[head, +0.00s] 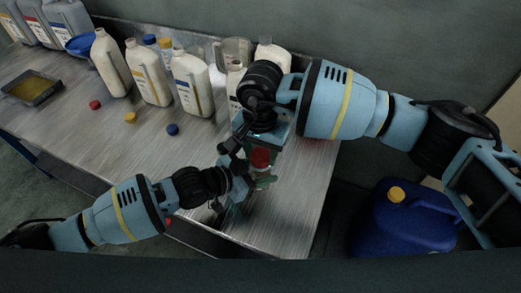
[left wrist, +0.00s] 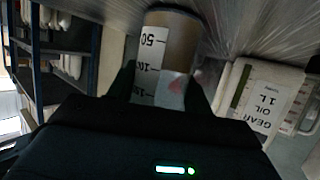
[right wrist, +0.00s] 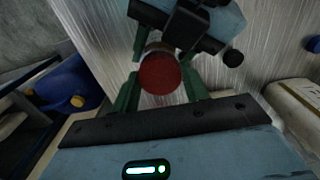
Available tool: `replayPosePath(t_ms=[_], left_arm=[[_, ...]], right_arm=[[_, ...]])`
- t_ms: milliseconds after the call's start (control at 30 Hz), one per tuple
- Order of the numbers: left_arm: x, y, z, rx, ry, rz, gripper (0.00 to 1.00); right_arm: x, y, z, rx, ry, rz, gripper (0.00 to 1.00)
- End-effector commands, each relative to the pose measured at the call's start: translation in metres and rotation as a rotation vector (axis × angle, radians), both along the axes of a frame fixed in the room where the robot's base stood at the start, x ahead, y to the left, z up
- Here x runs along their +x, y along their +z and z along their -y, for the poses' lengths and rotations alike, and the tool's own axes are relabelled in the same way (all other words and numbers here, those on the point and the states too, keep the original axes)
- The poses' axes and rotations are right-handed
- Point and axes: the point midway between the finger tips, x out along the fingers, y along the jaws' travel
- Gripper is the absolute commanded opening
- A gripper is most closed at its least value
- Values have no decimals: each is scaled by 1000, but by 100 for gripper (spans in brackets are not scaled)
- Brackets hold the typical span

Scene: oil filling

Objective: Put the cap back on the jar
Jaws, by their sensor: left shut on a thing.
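The graduated jar (left wrist: 160,62) stands between the fingers of my left gripper (left wrist: 163,85), which is shut on it. A red cap (head: 260,158) shows at the jar's place in the head view. In the right wrist view the red cap (right wrist: 160,74) lies between the green fingers of my right gripper (right wrist: 161,80), over a pale rim. Whether the fingers press on the cap, and whether the cap sits on the jar or just above it, I cannot tell. In the head view my right gripper comes from above and hides most of the jar.
The metal table (head: 205,155) carries several white bottles along the wall and a tray of yellowish liquid (head: 32,88). Loose red (head: 95,104), yellow (head: 130,117) and blue (head: 172,129) caps lie in front. A blue canister (head: 405,222) stands beyond the table's right edge.

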Motion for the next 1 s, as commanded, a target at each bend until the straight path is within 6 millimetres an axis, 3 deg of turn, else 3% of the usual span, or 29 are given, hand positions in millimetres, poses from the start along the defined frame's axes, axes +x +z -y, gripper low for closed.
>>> replayPosePath(t_ms=[33, 200, 367, 1000], left_arm=[[0, -1, 0, 1, 0, 0, 0], [0, -1, 0, 1, 0, 0, 0], [0, -1, 0, 1, 0, 0, 0], [0, -1, 0, 1, -1, 0, 0]], right_arm=[[0, 0, 0, 1, 0, 0, 36], [0, 0, 0, 1, 0, 0, 16], [0, 0, 0, 2, -56, 1, 16], [0, 0, 0, 2, -1072, 2, 16]])
